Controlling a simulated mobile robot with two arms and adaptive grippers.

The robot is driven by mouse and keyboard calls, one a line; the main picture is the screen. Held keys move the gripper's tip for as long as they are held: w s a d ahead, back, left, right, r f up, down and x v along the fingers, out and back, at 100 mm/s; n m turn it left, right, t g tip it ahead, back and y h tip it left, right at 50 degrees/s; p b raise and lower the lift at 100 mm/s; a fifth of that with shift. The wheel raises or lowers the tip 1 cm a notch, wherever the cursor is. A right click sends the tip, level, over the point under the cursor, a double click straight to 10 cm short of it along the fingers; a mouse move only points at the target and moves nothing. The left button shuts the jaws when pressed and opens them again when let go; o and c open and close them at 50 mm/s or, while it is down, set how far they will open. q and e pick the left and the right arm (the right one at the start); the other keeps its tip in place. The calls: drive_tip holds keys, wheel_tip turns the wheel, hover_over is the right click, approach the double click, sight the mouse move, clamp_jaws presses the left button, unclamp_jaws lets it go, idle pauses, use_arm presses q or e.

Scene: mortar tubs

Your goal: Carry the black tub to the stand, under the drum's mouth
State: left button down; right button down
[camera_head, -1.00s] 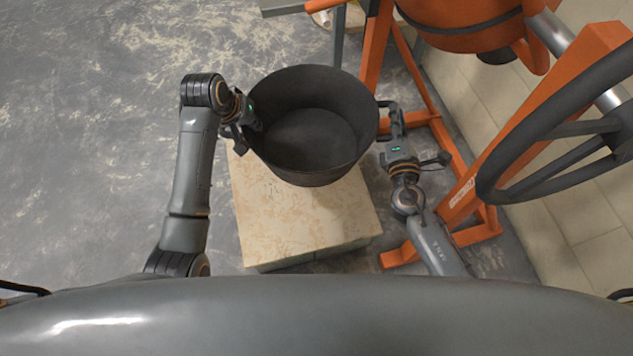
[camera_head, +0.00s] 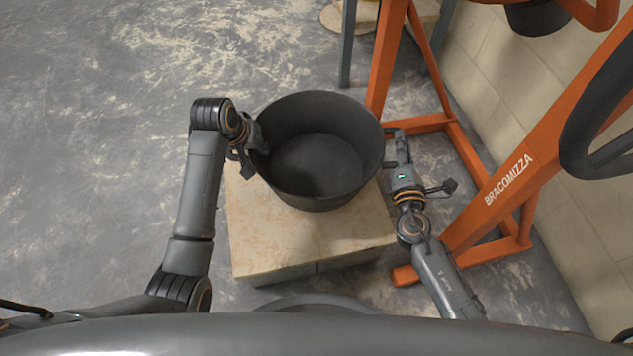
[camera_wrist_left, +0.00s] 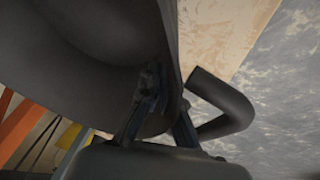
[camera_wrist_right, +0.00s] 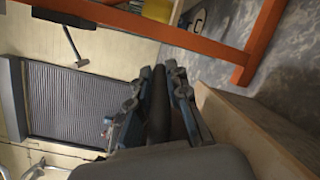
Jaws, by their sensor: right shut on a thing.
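The black tub (camera_head: 318,195) is a wide, empty, upright bucket above the pale block (camera_head: 265,250); I cannot tell whether its base touches the block. My left gripper (camera_head: 256,146) is at the tub's left rim. In the left wrist view its fingers (camera_wrist_left: 168,100) lie on either side of the tub wall, shut on it, with a curved handle (camera_wrist_left: 235,108) beside them. My right gripper (camera_head: 393,163) is at the tub's right side. In the right wrist view its fingers (camera_wrist_right: 160,95) are shut on a dark handle bar (camera_wrist_right: 158,100). The drum is mostly out of view.
The mixer's orange frame (camera_head: 480,210) and its dark wheel (camera_head: 605,140) stand close to my right arm. A grey post (camera_head: 347,45) stands beyond the tub. Grey floor (camera_head: 110,150) is free on the left.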

use_arm(q)
drive_tip(key=shift+a+f, duration=0.15)
drive_tip(key=shift+f, duration=0.1)
use_arm(e)
drive_tip(key=shift+d, duration=0.15)
